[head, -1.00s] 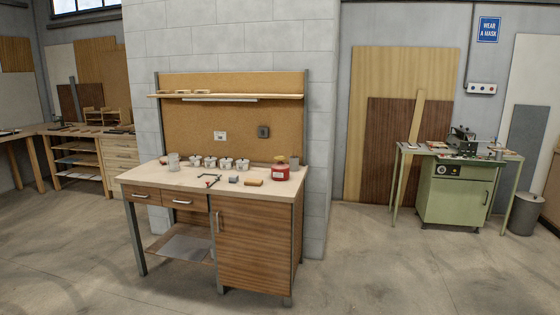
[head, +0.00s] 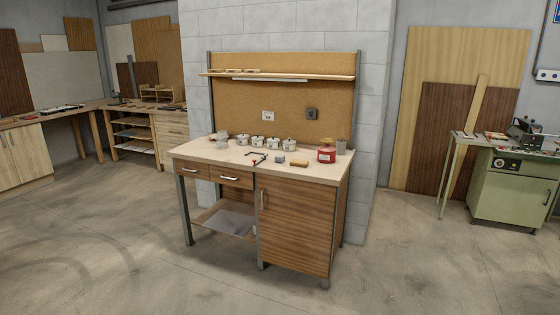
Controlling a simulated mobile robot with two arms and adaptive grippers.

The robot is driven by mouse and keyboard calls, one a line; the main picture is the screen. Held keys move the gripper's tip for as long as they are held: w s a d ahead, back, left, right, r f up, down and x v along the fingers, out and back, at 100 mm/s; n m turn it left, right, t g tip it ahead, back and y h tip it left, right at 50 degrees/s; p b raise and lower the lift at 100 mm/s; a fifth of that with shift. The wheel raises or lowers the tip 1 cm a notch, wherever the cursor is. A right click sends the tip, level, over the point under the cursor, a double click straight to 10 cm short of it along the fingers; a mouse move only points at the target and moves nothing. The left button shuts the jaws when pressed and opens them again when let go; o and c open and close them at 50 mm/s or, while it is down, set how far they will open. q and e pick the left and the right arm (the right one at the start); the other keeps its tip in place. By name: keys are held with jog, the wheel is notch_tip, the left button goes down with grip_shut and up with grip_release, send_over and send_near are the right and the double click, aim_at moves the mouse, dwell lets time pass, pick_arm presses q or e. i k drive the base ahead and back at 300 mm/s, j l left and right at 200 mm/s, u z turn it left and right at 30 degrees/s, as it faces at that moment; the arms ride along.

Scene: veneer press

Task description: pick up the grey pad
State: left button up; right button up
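A small grey block (head: 279,160), which looks like the grey pad, lies on the pale top of the workbench (head: 215,153). It sits between a red-and-dark clamp-like tool (head: 258,158) on its left and a tan-orange block (head: 299,164) on its right. It is small at this distance, so its details cannot be made out. Neither of my grippers is in view.
Several white pots (head: 257,142) stand behind on the bench, with a red can (head: 326,154) and a grey cup (head: 341,146) at right. A shelf (head: 290,76) hangs above. A green machine (head: 510,185) stands at right. The floor (head: 150,270) in front is clear.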

aim_at(279, 159)
jog(key=i, duration=0.8)
jog(key=i+j, duration=0.15)
jog(key=i, duration=0.6)
jog(key=l+z, duration=0.05)
